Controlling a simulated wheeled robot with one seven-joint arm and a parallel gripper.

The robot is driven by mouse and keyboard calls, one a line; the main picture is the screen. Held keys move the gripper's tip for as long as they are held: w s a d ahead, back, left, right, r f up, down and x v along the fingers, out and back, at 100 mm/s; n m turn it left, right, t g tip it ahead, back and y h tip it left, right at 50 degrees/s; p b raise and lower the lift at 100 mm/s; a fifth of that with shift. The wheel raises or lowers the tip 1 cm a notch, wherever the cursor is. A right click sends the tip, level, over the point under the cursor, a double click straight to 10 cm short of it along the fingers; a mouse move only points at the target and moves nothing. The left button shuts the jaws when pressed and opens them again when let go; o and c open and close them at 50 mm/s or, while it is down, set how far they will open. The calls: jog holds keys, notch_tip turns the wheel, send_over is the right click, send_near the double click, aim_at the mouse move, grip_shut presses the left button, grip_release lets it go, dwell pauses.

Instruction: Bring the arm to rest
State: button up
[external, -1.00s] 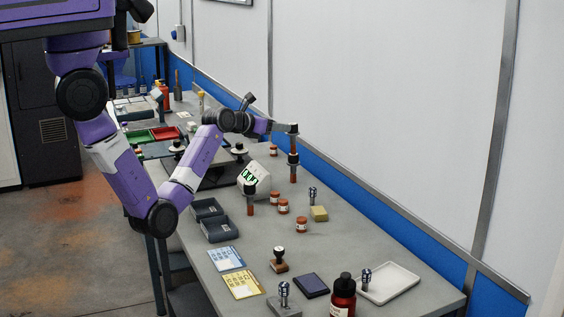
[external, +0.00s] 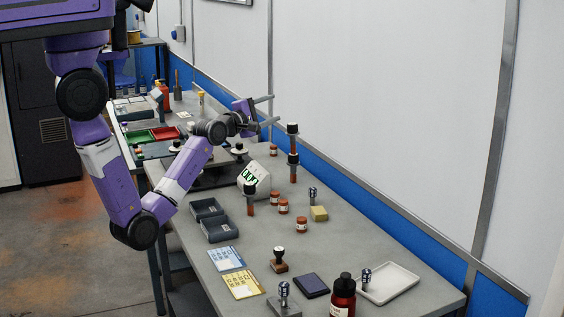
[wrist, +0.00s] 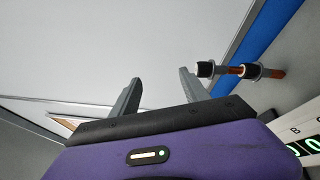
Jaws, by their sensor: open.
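My gripper (external: 271,109) is raised over the far part of the bench, beside the blue-edged wall. Its two grey fingers are spread apart with nothing between them; they also show in the wrist view (wrist: 160,76). A brown electrode with black collars (external: 293,173) stands upright just right of the fingers, apart from them. In the wrist view it appears lying sideways at the right (wrist: 249,71).
The wall runs close along the bench's right side.

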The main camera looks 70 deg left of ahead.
jog(key=s+d+f+m+h, duration=0.2)
jog(key=s+d+f+m, duration=0.3)
jog(key=s, duration=0.8)
jog(key=s+d+f+m+g+h, duration=0.1)
jog(key=s+d+f+m+h, duration=0.2)
jog(key=s+d+m, duration=0.9)
jog(key=s+d+f+m+g+h, duration=0.1)
jog(key=s+d+f+m, duration=0.6)
jog(key=s, duration=0.8)
jog(key=shift+s+d+m+h, duration=0.35)
jog(key=shift+d+m+h, duration=0.5)
jog(key=shift+m, duration=0.25)
